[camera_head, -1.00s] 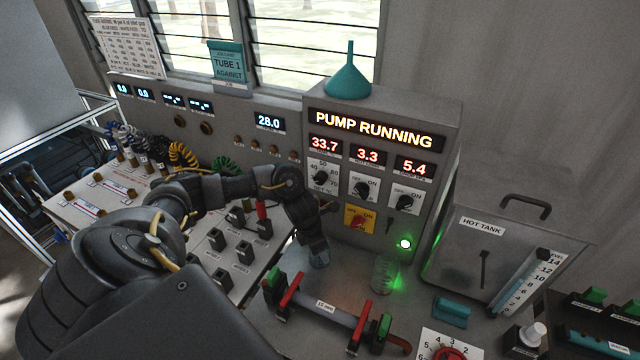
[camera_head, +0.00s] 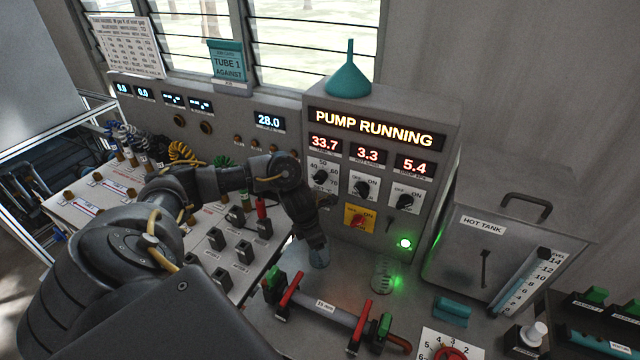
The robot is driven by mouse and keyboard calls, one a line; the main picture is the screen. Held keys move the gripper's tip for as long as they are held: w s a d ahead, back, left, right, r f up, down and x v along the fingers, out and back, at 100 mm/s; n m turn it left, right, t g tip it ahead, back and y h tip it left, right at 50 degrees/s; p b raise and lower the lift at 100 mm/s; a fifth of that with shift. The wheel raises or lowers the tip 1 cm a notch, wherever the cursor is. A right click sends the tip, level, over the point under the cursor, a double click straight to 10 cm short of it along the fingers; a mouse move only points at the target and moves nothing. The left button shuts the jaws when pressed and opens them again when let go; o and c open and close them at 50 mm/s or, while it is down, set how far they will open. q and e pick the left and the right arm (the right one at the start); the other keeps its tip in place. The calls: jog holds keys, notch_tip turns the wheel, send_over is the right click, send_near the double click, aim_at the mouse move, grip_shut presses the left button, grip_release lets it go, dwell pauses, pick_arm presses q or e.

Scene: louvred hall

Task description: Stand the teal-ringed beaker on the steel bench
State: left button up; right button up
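A small bluish glass beaker (camera_head: 319,259) shows directly below the end of my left arm, at the foot of the pump panel. Its upper part is hidden by my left gripper (camera_head: 317,244), and I cannot make out a teal ring. The gripper points down at the beaker; its fingers are too dark and small to tell whether they are closed on it. A second clear glass vessel (camera_head: 381,276), tinted green by a lamp, stands upright to the right on the steel bench (camera_head: 345,275). My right gripper is not in view.
A tube with red and green clamps (camera_head: 330,307) lies across the front of the bench. The pump panel (camera_head: 370,180) rises behind, with a teal funnel (camera_head: 348,80) on top. The hot tank (camera_head: 490,245) and a teal block (camera_head: 452,311) are at the right.

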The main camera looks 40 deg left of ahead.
pick_arm(q)
jog(key=v, duration=0.9)
jog(key=shift+s+r, duration=0.2)
jog(key=shift+r, duration=0.05)
